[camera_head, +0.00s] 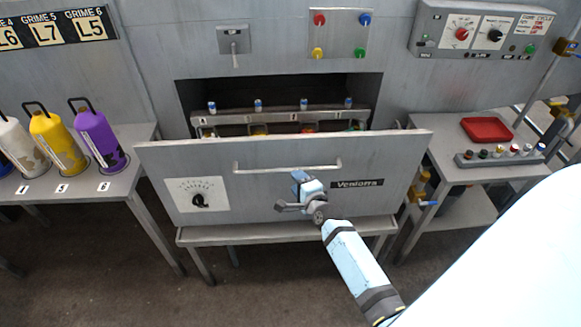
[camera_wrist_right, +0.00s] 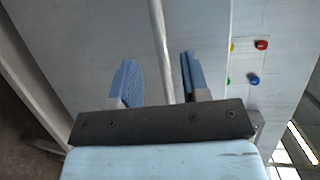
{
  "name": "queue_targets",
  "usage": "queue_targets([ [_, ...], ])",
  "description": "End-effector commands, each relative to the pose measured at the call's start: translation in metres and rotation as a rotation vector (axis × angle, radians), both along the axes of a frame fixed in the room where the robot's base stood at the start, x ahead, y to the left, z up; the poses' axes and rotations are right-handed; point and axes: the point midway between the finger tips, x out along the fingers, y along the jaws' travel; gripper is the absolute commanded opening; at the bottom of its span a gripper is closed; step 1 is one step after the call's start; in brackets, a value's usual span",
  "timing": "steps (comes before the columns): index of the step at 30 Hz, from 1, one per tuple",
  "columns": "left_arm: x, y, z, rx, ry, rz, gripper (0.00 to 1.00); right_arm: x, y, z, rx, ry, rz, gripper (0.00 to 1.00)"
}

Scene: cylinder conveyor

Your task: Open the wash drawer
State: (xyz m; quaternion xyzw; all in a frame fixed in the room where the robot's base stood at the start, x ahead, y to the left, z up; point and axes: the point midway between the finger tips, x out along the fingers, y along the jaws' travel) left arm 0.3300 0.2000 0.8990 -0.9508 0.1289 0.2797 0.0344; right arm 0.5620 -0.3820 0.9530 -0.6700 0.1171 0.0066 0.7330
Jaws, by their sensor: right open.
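The wash drawer (camera_head: 260,205) is a wide grey front panel below a dark opening in the machine. Its straight bar handle (camera_head: 285,169) runs across the upper part of the panel. My right gripper (camera_head: 300,176) is at the panel, just below the right half of the handle. In the right wrist view the handle (camera_wrist_right: 161,45) passes between the two blue fingers of my right gripper (camera_wrist_right: 158,70), which are apart. A gap shows on each side of the bar. My left gripper is out of view.
A side table (camera_head: 120,190) with yellow, purple and white canisters stands at the left. At the right a table (camera_head: 440,152) holds a red tray (camera_head: 487,129) and a row of small knobs. A control box (camera_head: 480,32) is above it.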

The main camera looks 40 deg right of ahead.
Motion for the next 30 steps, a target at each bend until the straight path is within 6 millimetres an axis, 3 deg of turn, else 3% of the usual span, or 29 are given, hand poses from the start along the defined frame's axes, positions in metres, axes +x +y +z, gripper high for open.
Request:
queue_targets([
  [3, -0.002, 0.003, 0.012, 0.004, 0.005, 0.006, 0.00, -0.027, 0.004, 0.009, -0.001, 0.002, 0.000, 0.42],
  [10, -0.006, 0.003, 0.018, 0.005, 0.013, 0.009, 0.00, -0.058, 0.009, 0.012, -0.001, 0.001, 0.000, 0.42],
  [30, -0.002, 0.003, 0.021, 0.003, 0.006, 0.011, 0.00, -0.064, 0.010, 0.012, -0.001, -0.001, 0.000, 0.42],
])
